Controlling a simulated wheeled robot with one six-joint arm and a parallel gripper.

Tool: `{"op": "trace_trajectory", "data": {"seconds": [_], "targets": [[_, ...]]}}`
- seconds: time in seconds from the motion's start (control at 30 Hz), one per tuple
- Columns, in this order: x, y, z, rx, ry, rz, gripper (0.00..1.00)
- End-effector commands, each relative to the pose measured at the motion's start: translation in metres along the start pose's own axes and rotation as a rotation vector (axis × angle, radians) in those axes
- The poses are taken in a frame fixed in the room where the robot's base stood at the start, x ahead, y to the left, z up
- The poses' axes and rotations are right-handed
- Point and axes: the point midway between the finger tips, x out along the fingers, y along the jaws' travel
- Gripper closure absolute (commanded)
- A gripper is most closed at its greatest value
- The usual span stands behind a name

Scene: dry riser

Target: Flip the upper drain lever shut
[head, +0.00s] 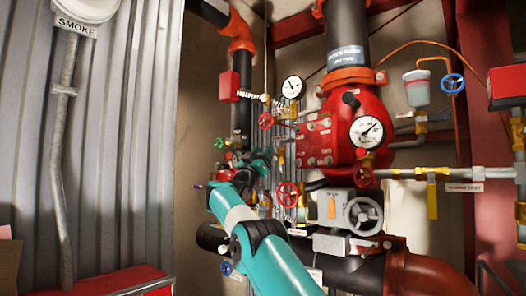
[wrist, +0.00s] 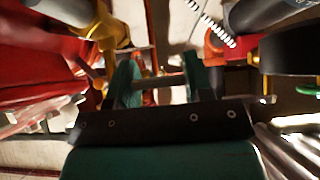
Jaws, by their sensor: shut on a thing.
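My gripper (head: 262,160) reaches in among the valves left of the red riser valve. In the wrist view its two green fingers (wrist: 160,78) stand apart and are shut on a thin part between them. This part looks like the upper drain lever, but it is mostly hidden and blurred, so I cannot tell its exact angle. A yellow brass fitting (wrist: 112,32) is just beyond the left finger. In the head view my gripper and arm cover much of this spot.
The red valve body (head: 318,140) with a pressure gauge (head: 367,131) stands to the right. A red handwheel (head: 288,194) and a grey handwheel (head: 363,215) are close to my arm. A yellow lever (head: 432,200) hangs at far right. A corrugated wall (head: 120,130) bounds the left.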

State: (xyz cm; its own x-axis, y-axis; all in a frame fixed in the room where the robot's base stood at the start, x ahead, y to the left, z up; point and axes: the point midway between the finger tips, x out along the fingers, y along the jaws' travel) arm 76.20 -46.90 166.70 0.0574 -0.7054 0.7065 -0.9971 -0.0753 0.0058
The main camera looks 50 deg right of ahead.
Motion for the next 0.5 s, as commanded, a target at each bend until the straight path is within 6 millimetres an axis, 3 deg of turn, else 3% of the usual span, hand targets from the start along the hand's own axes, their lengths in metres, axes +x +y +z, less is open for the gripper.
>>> {"op": "trace_trajectory", "data": {"seconds": [0.37, 0.4, 0.5], "targets": [[0.0010, 0.0007, -0.0024, 0.021, 0.002, 0.013, 0.77], [0.0010, 0.0006, -0.0024, 0.021, 0.002, 0.013, 0.44], [0.0008, 0.0006, -0.0022, 0.020, 0.002, 0.013, 0.28]]}}
